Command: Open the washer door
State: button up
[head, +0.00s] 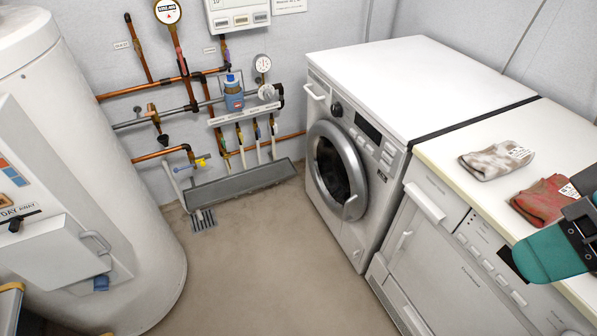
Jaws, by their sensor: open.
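The washer (352,200) is a white front-loader against the back wall, right of centre. Its round door (323,166), with a grey rim and dark glass, looks shut. A light grey handle (351,208) sits at the door's lower right. My gripper (574,238), with teal and black parts, is at the right edge, partly cut off by the frame. It is open, above the cream-topped machine and well to the right of the washer door, not touching it. The picture shows nothing held in it.
A second white machine (440,262) stands right of the washer, with a grey cloth (494,160) and a red cloth (545,201) on top. A white tank (92,170) fills the left. Pipes (190,92) line the wall. The floor (262,262) before the washer is clear.

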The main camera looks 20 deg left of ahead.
aim_at(337, 170)
jog(key=u, duration=1.65)
jog(key=k, duration=0.7)
jog(key=z, duration=0.8)
jog(key=i, duration=1)
jog(key=k, duration=0.45)
jog(key=u, duration=1.15)
jog(key=i, duration=0.7)
jog(key=z, duration=0.05)
